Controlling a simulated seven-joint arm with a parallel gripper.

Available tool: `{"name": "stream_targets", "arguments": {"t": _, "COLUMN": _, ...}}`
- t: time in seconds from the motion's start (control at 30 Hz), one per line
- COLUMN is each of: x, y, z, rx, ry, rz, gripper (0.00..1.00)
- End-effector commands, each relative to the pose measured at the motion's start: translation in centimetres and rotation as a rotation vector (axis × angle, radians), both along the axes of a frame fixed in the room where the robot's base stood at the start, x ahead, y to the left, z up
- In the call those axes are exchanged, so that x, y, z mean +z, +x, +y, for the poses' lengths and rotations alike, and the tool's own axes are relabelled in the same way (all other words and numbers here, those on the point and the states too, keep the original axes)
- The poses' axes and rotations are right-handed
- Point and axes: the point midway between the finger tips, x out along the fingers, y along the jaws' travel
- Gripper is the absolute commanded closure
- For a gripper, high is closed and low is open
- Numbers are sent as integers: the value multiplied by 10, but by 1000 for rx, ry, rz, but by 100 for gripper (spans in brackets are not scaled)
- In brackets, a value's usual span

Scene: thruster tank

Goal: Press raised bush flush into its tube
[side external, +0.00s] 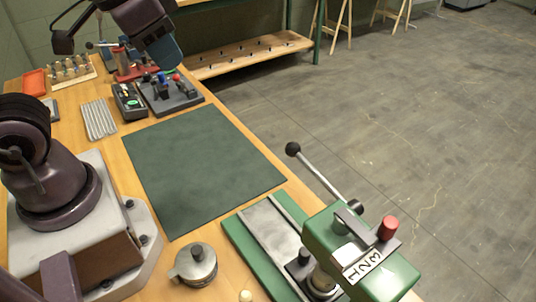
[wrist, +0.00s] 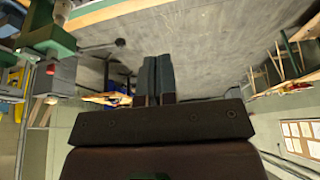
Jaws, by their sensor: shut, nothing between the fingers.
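My gripper (wrist: 158,78) is shut and empty in the wrist view, its two grey-blue fingers side by side. In the side view its blue-grey end (side external: 165,52) hangs at the upper left, above the back of the bench. A dark block (side external: 188,100) with several coloured knobs stands below it, apart from it. I cannot tell in either view which part is the raised bush or its tube; they are too small or hidden.
A green lever press (side external: 385,275) stands at the front right. A dark green mat (side external: 200,165) lies clear mid-bench. Silver rods (side external: 99,118), a black tray (side external: 122,108), a peg rack (side external: 72,75), a red tray (side external: 35,82) and a round metal pot (side external: 194,262) stand around it.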

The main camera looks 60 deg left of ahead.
Motion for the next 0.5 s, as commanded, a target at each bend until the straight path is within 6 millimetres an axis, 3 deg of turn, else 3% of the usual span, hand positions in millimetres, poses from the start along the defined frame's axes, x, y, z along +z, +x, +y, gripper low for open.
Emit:
{"name": "stream_targets", "arguments": {"t": 0.17, "x": 7, "y": -20, "z": 11, "rx": 47, "ry": -11, "rz": -87, "gripper": 100}}
{"name": "stream_targets", "arguments": {"t": 0.27, "x": 12, "y": -21, "z": 15, "rx": 68, "ry": -12, "rz": -108, "gripper": 77}}
{"name": "stream_targets", "arguments": {"t": 0.4, "x": -6, "y": -15, "z": 22, "rx": 104, "ry": -7, "rz": -12, "gripper": 46}}
{"name": "stream_targets", "arguments": {"t": 0.5, "x": -23, "y": -2, "z": 27, "rx": 141, "ry": -18, "rz": 93, "gripper": 46}}
